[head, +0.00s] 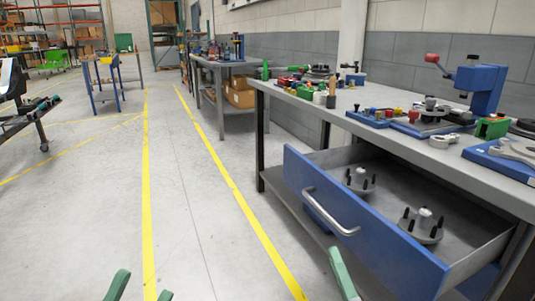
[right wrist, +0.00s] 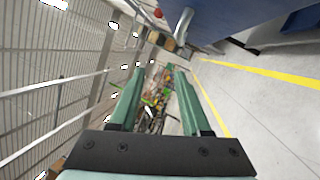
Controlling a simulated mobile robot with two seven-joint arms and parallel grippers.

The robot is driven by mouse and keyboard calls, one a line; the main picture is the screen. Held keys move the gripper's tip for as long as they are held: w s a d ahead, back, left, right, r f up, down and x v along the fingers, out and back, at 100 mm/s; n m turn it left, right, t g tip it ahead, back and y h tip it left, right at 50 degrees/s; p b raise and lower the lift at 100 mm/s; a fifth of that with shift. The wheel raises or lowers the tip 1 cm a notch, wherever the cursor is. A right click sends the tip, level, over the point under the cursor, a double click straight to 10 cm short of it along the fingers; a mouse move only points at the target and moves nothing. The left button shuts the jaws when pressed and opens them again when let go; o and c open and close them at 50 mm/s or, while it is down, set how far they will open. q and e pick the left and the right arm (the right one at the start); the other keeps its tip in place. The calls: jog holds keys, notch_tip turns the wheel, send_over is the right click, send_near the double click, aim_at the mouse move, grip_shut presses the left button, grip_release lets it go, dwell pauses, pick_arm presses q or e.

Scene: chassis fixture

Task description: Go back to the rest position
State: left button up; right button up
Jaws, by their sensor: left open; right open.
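My left gripper (head: 141,291) shows at the bottom edge of the head view as two green fingertips set apart, open with nothing between them. My right gripper (head: 343,274) shows one green finger at the bottom, in front of the open drawer's blue front and apart from it as far as I can tell. In the right wrist view its two green fingers (right wrist: 160,72) are spread and empty. The blue drawer (head: 362,228) stands pulled out under the workbench. In it are two grey round parts with black pegs, a farther one (head: 360,181) and a nearer one (head: 421,226).
The grey workbench top (head: 395,103) carries a blue press (head: 482,85), a blue fixture plate (head: 428,125) and several small coloured parts. A second bench (head: 222,62) stands behind. The floor left of the drawer, with yellow lines (head: 147,180), is clear.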

jog(key=s+a+r+m+t+y+p, duration=0.1)
jog(key=s+a+r+m+y+p, duration=0.2)
jog(key=s+r+m+y, duration=1)
pick_arm(q)
jog(key=w+a+f+n+g+y+p, duration=0.35)
jog(key=w+f+n+y+p, duration=0.3)
jog(key=y+p, duration=0.55)
pick_arm(e)
jog(key=w+d+f+m+g+h+p, duration=0.2)
jog(key=w+f+m+g+h, duration=0.3)
jog(key=h, duration=0.5)
pick_arm(q)
jog(key=s+a+f+n+g+y+p, duration=0.1)
jog(key=s+f+n+g+p, duration=0.2)
jog(key=s+f+g+p, duration=0.5)
jog(key=f+g+p, duration=0.1)
jog(key=p, duration=0.5)
jog(key=shift+s+f+n, duration=0.35)
jog(key=shift+s+f, duration=0.05)
pick_arm(e)
jog(key=s+d+f+m+g+h, duration=0.2)
jog(key=s+f+g+h, duration=0.1)
jog(key=s+f+g, duration=0.4)
jog(key=s+f, duration=0.3)
jog(key=f, duration=0.1)
jog(key=shift+m+g, duration=0.3)
jog(key=shift+g, duration=0.1)
jog(key=shift+d, duration=0.1)
